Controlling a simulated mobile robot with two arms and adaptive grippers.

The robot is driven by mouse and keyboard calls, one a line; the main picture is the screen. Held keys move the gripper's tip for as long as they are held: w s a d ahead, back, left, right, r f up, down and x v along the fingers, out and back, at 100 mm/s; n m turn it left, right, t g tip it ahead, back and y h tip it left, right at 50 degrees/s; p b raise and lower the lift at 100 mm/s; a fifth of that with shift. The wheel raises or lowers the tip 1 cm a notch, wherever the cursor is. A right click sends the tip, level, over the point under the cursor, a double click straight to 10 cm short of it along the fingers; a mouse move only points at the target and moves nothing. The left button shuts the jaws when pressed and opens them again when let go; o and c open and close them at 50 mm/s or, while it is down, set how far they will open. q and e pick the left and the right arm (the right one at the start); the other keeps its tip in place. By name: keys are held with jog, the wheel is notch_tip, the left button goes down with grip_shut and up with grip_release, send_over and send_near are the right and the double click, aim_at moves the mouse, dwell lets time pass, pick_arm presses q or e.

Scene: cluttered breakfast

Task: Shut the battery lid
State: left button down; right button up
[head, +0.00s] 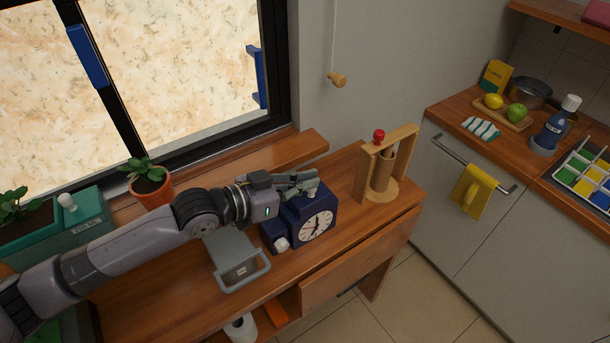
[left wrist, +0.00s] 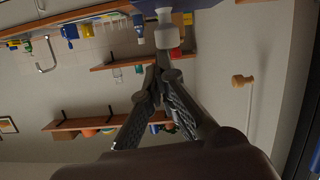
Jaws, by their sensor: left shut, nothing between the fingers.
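A dark blue clock (head: 329,207) with a white dial stands on the wooden desk, and a blue edge of it shows at the top of the left wrist view (left wrist: 190,4). A white knob (left wrist: 165,36) sticks out from it there. A second pale knob (head: 281,244) is on the small blue block at the clock's lower left. My left gripper (head: 314,183) is shut and empty over the clock's top; in the left wrist view its fingertips (left wrist: 160,73) are close to the white knob, contact unclear. I cannot make out a battery lid; the clock's back is hidden. My right gripper is not in view.
A wooden stand with a red knob (head: 401,142) is to the right. A potted plant (head: 150,190) and a green box (head: 88,222) are at the left by the window.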

aim_at(307, 202)
pick_arm(q)
jog(key=shift+s+d+r, duration=0.25)
jog(key=shift+r, duration=0.15)
jog(key=shift+w+a, duration=0.25)
jog(key=shift+w, duration=0.15)
notch_tip(307, 202, up, 3)
jog(key=p, duration=0.3)
jog(key=shift+f, duration=0.15)
pick_arm(e)
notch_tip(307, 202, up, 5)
jog(key=p, duration=0.2)
pick_arm(q)
jog(key=d+r+b+v, duration=0.1)
jog(key=b+v, duration=0.3)
jog(key=v, duration=0.6)
jog(key=shift+s+a+r, duration=0.2)
jog(key=shift+s, duration=0.25)
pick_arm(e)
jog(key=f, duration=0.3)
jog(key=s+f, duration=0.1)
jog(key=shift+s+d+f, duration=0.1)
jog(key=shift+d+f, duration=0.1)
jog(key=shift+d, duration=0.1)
